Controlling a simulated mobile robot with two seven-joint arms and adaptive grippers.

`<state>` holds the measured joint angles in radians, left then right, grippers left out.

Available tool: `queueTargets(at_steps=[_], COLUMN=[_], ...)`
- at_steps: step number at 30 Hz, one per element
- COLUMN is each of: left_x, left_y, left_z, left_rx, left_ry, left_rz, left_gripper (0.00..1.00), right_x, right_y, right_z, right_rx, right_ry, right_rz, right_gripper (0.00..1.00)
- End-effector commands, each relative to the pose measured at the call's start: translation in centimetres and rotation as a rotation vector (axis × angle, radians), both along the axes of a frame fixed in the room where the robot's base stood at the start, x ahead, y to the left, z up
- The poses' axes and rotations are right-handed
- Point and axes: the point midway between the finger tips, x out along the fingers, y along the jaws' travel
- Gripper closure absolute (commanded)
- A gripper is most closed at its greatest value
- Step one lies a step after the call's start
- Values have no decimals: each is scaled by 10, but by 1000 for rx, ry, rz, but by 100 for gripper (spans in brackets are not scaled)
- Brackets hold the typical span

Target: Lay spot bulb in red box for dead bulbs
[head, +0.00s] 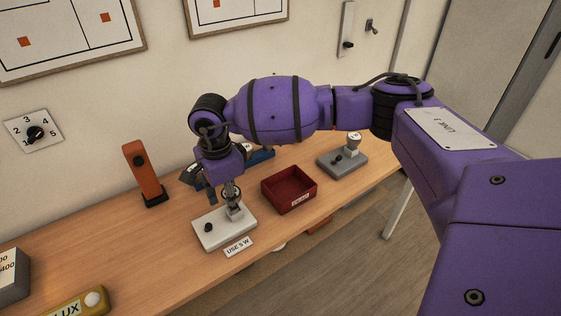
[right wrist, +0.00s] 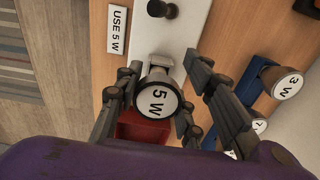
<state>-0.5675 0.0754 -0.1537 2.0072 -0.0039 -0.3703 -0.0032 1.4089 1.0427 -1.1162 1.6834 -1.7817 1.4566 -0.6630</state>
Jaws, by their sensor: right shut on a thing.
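My right gripper (head: 231,190) is shut on a bulb at the socket of a white lamp base (head: 211,236). In the right wrist view my right gripper (right wrist: 160,80) has its fingers on both sides of this bulb (right wrist: 157,100), whose round face reads "5 W". I cannot tell whether the bulb is seated in the socket or just clear of it. The red box (head: 288,189) stands right of the white base and looks empty; part of it shows in the right wrist view (right wrist: 140,128). Another white-topped bulb (head: 353,143) stands upright on a grey base (head: 342,165). My left gripper is out of view.
A "USE 5 W" sign (head: 238,247) lies at the front of the white base. A blue rack (head: 261,156) behind holds bulbs, one marked "3 W" (right wrist: 287,86). An orange stand (head: 141,173) and yellow meter (head: 81,302) are left. The bench between them is clear.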

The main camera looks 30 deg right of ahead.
Motion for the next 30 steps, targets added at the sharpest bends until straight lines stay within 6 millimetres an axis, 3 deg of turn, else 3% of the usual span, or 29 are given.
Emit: queueTargets(at_steps=[10,30], left_x=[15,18], left_y=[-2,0], left_z=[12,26], left_rx=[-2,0], left_ry=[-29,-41], left_rz=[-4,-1], left_gripper=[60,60], right_x=[1,1], right_y=[1,1], right_z=[17,41], right_rx=[1,0], right_ry=[-5,-4], right_rz=[1,1], right_gripper=[90,91])
